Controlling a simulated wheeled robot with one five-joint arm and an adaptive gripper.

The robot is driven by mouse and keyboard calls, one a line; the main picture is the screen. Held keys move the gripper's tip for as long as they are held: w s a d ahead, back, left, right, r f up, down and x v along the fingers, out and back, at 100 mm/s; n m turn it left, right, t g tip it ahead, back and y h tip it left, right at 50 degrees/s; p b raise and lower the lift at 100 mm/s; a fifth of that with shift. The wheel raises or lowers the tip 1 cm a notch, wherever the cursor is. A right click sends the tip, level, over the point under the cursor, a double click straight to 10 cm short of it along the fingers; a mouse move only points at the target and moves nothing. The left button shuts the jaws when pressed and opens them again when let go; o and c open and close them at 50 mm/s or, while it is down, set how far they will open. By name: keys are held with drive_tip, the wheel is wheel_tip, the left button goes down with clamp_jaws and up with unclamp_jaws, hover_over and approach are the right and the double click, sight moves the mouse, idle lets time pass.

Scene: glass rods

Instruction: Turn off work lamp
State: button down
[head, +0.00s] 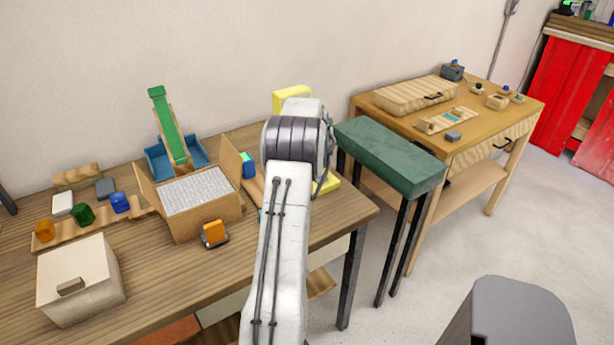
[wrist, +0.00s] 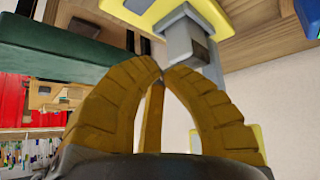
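The work lamp (head: 291,95) is yellow and stands at the right end of the near wooden table, largely hidden behind my arm. Its yellow head shows above my arm and a bit of its yellow base below. In the wrist view, which looks upside down, its yellow base (wrist: 218,14) is at the top. A grey post with a darker block (wrist: 199,51) joins it, and more yellow shows at lower right. Whether it is lit I cannot tell. My gripper (wrist: 163,73) has its brown fingertips together, apparently empty, near the post. The head view hides it.
An open box of glass rods (head: 198,190) stands left of my arm, with an orange item (head: 215,234) in front. A green ramp (head: 165,122) is behind. A green-topped bench (head: 390,155) and a second table (head: 450,100) stand right.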

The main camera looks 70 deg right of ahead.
drive_tip(key=shift+w+d+r+n+h, duration=0.15)
drive_tip(key=shift+d+r+n+h, duration=0.15)
drive_tip(key=shift+d+r+h, duration=0.3)
drive_tip(key=shift+d+f, duration=0.1)
drive_tip(key=shift+f, duration=0.05)
drive_tip(key=f+b, duration=0.1)
drive_tip(key=f, duration=0.1)
drive_tip(key=f+b, duration=0.2)
drive_tip(key=d+f+b, duration=0.1)
drive_tip(key=f, duration=0.2)
drive_tip(key=shift+s+b, duration=0.35)
drive_tip(key=shift+f+b, duration=0.75)
drive_tip(key=shift+s+f, duration=0.1)
idle(0.9)
drive_tip(key=shift+d+f+b, duration=0.1)
drive_tip(key=shift+f+b, duration=0.2)
drive_tip(key=shift+b, duration=0.1)
